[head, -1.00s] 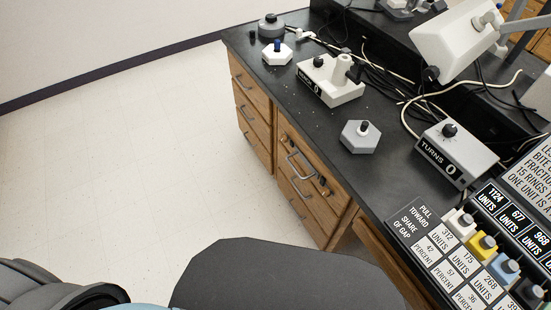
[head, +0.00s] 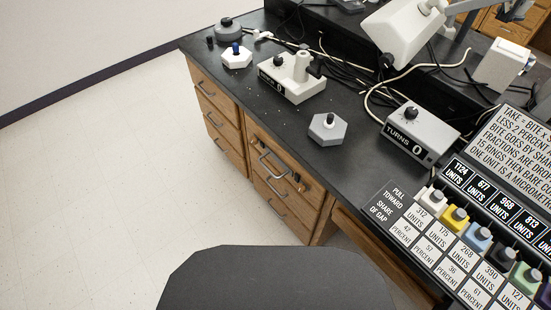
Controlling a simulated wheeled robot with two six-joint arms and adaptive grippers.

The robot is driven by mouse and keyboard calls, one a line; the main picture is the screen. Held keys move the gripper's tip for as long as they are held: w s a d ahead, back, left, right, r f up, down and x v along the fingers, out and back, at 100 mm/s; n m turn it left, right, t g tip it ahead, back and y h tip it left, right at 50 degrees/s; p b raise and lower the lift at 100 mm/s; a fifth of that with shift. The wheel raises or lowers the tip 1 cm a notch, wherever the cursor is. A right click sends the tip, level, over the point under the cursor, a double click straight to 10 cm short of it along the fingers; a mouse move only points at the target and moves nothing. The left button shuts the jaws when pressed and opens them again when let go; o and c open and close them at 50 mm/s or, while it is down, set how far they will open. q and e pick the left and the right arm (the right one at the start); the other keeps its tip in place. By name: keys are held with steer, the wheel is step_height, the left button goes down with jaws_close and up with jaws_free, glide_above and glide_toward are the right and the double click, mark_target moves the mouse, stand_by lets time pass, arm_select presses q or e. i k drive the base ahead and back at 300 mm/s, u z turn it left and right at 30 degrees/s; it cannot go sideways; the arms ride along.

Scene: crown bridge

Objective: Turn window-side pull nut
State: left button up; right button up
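On the black benchtop (head: 365,160) sit a grey hexagonal piece (head: 327,131) with a small dark-topped knob and a white hexagonal piece (head: 236,60) with a blue knob. A white device (head: 295,85) with a black dial and an upright post stands between them. A grey box (head: 425,130) marked TURNS reads 0 and has a black knob on top. No window is in view, and I cannot tell which part is the window-side pull nut. Neither gripper is in view.
A labelled board (head: 385,205) with several coloured knobs lies at the right. A white lamp head (head: 400,38) hangs over cables. Wooden drawers (head: 275,180) front the bench. A dark grey rounded shape (head: 275,280) fills the bottom middle. The floor (head: 110,170) at left is clear.

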mark_target(254, 140)
steer(key=u, duration=1)
steer(key=i, duration=0.45)
steer(key=z, duration=2.1)
